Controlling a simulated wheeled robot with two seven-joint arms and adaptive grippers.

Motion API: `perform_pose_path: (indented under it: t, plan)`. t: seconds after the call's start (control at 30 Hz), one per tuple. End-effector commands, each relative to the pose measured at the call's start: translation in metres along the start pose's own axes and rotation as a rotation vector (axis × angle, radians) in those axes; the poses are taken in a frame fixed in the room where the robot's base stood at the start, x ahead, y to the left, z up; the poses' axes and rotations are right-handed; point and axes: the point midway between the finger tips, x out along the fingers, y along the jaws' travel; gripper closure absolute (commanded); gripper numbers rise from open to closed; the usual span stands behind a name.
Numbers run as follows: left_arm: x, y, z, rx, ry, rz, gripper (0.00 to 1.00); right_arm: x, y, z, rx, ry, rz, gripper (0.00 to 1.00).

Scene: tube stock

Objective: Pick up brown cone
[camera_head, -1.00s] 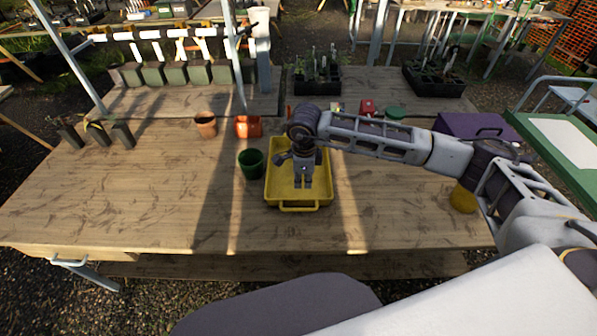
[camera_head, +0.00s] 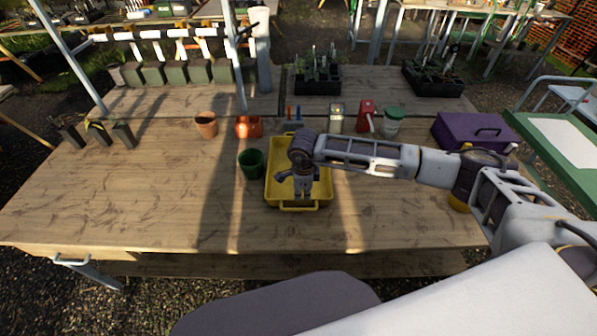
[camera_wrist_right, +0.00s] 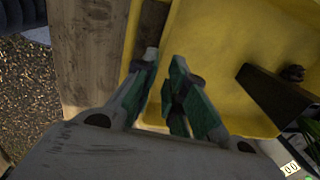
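My right gripper (camera_head: 302,196) points down over the yellow tray (camera_head: 271,190) on the wooden table. In the right wrist view, the green-padded fingers of this gripper (camera_wrist_right: 163,72) are apart, with yellow tray surface showing between them and nothing held. A dark brown, long tapered thing (camera_wrist_right: 276,97) lies in the tray to the right of the fingers, apart from them. It may be the brown cone; I cannot tell for certain. In the head view my arm and gripper hide part of the tray, and I cannot make out a cone there. My left gripper is out of view.
A dark green pot (camera_head: 250,164) stands close to the tray's left side. Terracotta pots (camera_head: 206,125) and orange pots (camera_head: 248,126) stand behind it. A purple toolbox (camera_head: 472,131) is at the right. The table's left front is clear.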

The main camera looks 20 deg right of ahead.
Motion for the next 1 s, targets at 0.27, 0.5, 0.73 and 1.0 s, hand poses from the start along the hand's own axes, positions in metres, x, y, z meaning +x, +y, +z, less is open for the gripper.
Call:
perform_pose_path:
  t: [0.27,0.5,0.73,1.0]
  plan:
    - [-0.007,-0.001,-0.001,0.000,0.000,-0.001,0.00,0.014,0.003,0.003,0.000,0.001,0.002,0.87]
    - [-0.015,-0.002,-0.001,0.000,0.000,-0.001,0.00,0.040,0.004,0.005,0.001,0.000,0.002,0.87]
    - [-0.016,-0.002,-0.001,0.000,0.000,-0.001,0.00,0.052,0.003,0.005,0.000,0.000,0.000,0.87]
    - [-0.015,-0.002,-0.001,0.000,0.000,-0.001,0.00,0.052,0.003,0.005,0.000,0.000,0.000,0.87]
